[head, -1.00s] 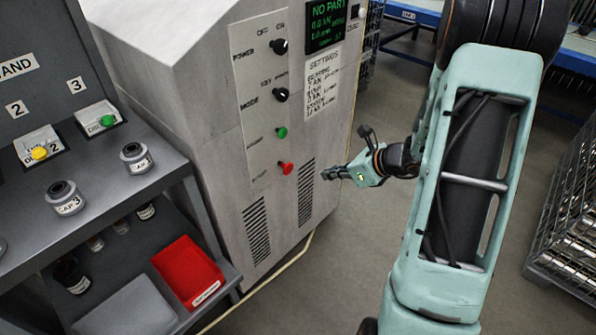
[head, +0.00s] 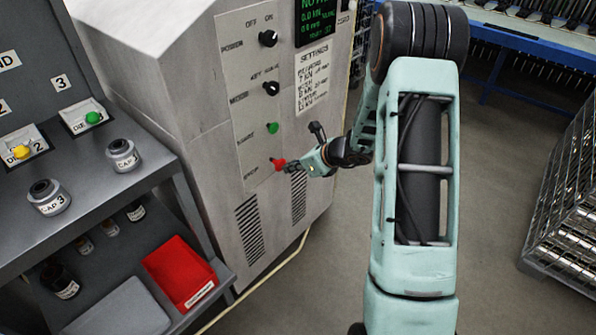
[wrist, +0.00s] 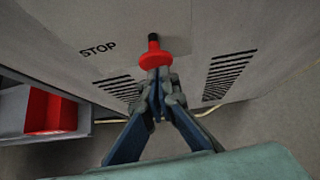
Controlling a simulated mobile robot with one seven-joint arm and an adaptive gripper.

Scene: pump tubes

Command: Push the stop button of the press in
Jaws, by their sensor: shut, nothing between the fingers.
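The press (head: 165,75) is a pale grey cabinet with a control panel on its front. Its stop button (head: 278,164) is a red mushroom head on a dark stem, lowest on the panel, below the green start button (head: 272,128). In the wrist view the stop button (wrist: 155,57) stands out from the panel beside the word STOP. My gripper (head: 288,167) is shut and empty, its fingertips pointing at the button. In the wrist view the fingertips (wrist: 158,76) lie right at the red head and overlap its lower edge; I cannot tell whether they touch.
A grey stand (head: 170,166) with capped jars, yellow and green buttons and a red bin (head: 182,270) is to the left. A wire crate (head: 565,215) stands at the right. Black knobs (head: 268,38) sit higher on the panel. Floor in front is open.

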